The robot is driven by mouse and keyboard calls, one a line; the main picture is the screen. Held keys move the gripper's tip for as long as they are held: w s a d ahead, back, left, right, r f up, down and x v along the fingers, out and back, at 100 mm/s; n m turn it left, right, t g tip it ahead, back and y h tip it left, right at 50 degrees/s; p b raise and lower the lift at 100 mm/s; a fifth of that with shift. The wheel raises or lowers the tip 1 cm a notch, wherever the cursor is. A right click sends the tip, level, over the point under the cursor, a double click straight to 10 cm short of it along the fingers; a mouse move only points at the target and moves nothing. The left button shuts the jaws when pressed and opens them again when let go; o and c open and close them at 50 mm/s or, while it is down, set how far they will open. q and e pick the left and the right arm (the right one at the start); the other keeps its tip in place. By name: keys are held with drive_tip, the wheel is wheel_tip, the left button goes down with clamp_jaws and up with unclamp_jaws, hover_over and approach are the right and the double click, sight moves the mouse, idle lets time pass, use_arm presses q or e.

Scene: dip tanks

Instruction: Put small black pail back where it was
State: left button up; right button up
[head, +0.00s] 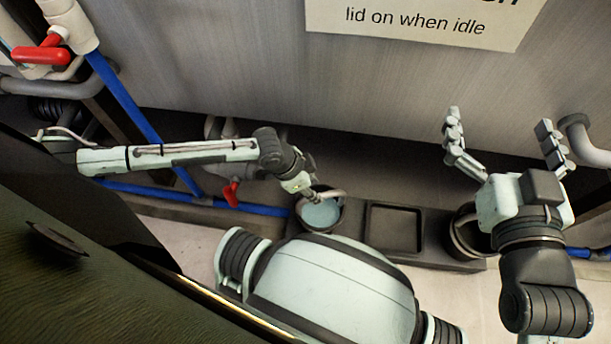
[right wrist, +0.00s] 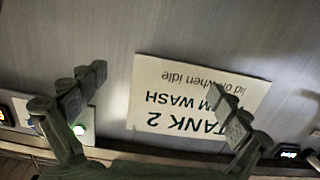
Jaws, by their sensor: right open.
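A small black pail (head: 337,225) with pale blue liquid inside stands at the left end of a dark ledge in the head view. My left gripper (head: 305,190) is at the pail's upper left rim; its fingers are too small and hidden to show whether they grip it. A second dark round vessel (head: 460,246) sits at the right end of the ledge, partly hidden by my right arm. My right gripper (head: 503,140) is open and empty, raised in front of the grey tank wall. Its spread fingers also show in the right wrist view (right wrist: 160,98).
The dark ledge has an empty square recess (head: 396,229) between the two vessels. Blue pipes (head: 150,190) and red valve handles (head: 232,194) lie to the left. A white sign (head: 420,20) is on the grey wall; it also shows upside down in the right wrist view (right wrist: 185,98).

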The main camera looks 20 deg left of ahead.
use_arm(q)
drive_tip(key=p+v, duration=0.1)
drive_tip(key=v, duration=0.4)
drive_tip(key=shift+a+r, duration=0.15)
drive_tip(key=shift+r, duration=0.05)
drive_tip(key=d+r+n+t+h, duration=0.1)
drive_tip(key=d+r+t+h, duration=0.25)
drive_tip(key=d+r, duration=0.9)
drive_tip(key=w+a+r+n+t+y, duration=0.2)
drive_tip(key=a+r+n+t+y, duration=0.2)
drive_tip(key=a+r, duration=0.7)
drive_tip(key=shift+w+r+n+t, duration=0.3)
drive_tip(key=shift+r+n+t, duration=0.7)
drive_tip(key=shift+t, duration=0.25)
use_arm(e)
drive_tip(key=s+d+f+g+h, duration=0.1)
drive_tip(key=d+f+g+h, duration=0.1)
drive_tip(key=f, duration=0.4)
drive_tip(key=shift+s+d+f+g, duration=0.2)
drive_tip(key=shift+d+f+g, duration=0.2)
drive_tip(key=shift+d+g, duration=0.55)
use_arm(q)
drive_tip(key=shift+y, duration=0.25)
use_arm(e)
drive_tip(key=shift+d, duration=0.2)
